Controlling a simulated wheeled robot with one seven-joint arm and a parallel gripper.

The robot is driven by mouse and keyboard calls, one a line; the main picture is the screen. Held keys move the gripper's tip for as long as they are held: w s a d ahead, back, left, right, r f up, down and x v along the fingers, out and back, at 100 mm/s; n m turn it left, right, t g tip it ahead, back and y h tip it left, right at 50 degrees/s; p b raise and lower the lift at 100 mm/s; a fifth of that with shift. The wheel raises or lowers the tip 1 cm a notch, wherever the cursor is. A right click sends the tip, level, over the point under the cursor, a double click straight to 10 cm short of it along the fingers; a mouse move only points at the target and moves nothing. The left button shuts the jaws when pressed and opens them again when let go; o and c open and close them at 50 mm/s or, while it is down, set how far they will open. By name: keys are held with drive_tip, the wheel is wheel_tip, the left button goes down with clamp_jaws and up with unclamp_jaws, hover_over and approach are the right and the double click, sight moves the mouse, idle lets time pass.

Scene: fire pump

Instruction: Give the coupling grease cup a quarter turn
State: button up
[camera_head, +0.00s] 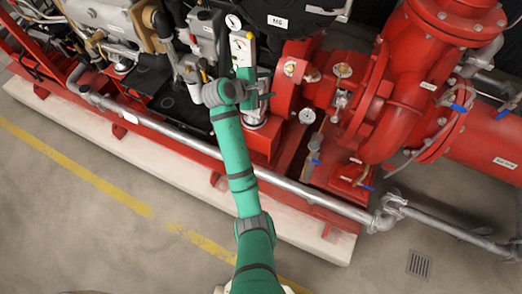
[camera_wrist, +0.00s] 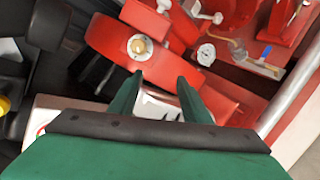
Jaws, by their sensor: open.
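The coupling grease cup seems to be the small brass cap on a pale round base (camera_head: 290,68), on top of the red coupling housing. In the wrist view the brass cap (camera_wrist: 140,46) sits above and slightly left of the gap between my fingertips. My gripper (camera_head: 266,96) is left of and below the cup in the head view. In the wrist view my gripper (camera_wrist: 160,77) shows two green fingers spread apart with nothing held between them. The cup is apart from the fingers and unobstructed in the wrist view.
A round gauge (camera_head: 307,116) stands right of my gripper. Another brass fitting (camera_head: 343,70) sits on the red pump (camera_head: 415,60). A grey pipe (camera_head: 300,188) runs along the front of the base. Engine parts crowd the left. The floor in front is clear.

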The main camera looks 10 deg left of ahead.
drive_tip(key=s+f+m+t+y, duration=0.1)
drive_tip(key=s+f+m+y, duration=0.3)
drive_tip(key=s+f, duration=1.3)
drive_tip(key=shift+a+f+t+y, duration=0.2)
drive_tip(key=shift+f+t+y, duration=0.1)
drive_tip(key=shift+f, duration=0.05)
drive_tip(key=shift+w+d, duration=0.1)
drive_tip(key=shift+w, duration=0.05)
